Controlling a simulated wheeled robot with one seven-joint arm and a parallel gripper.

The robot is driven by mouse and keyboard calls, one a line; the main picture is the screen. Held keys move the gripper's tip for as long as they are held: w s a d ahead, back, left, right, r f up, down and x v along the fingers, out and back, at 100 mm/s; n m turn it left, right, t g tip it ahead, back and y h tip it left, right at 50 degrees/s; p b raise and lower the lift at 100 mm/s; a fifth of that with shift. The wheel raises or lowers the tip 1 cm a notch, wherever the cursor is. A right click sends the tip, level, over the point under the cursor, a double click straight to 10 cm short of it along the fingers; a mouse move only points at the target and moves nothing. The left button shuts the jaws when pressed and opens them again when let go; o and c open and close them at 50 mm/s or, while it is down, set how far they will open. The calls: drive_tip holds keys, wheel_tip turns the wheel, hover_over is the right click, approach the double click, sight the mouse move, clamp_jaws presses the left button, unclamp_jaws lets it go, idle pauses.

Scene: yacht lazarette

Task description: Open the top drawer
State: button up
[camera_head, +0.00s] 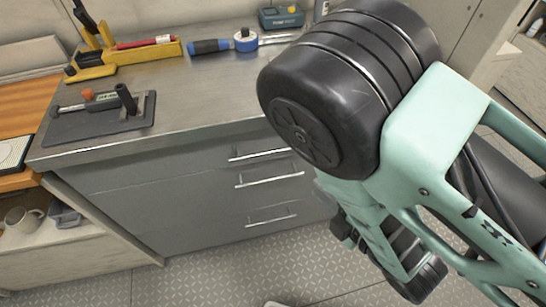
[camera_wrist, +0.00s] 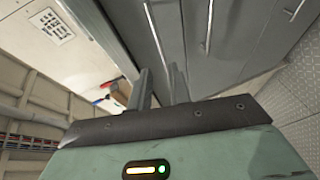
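The grey drawer cabinet (camera_head: 165,205) stands below a metal worktop, with several drawer fronts that look shut. The top drawer's bar handle (camera_head: 258,155) is just under the worktop edge, close above a second handle (camera_head: 270,180); a third handle (camera_head: 272,220) is lower. In the wrist view the picture is turned, and the top handle (camera_wrist: 157,30) is the leftmost bar, beyond my fingers. My gripper (camera_wrist: 160,82) has its two fingers apart with nothing between them, pointing toward the cabinet and not visibly on any handle. In the head view my arm hides the cabinet's right part.
The worktop (camera_head: 205,95) carries a yellow tool rack (camera_head: 150,50), a blue-handled tool (camera_head: 210,46), a teal box (camera_head: 281,17) and a dark plate (camera_head: 100,118) with a tool. A mug (camera_head: 22,220) is at lower left. Patterned floor (camera_head: 210,280) in front is mostly clear.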

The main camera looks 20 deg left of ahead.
drive_tip(key=y+b, duration=0.1)
drive_tip(key=b, duration=0.6)
approach(273, 151)
drive_tip(key=shift+n, duration=0.4)
drive_tip(key=x, duration=0.3)
drive_tip(key=p+x, duration=0.1)
drive_tip(key=x, duration=0.6)
drive_tip(key=shift+w+f+p, duration=0.1)
drive_tip(key=shift+f+p, duration=0.2)
drive_tip(key=shift+p, duration=0.1)
clamp_jaws()
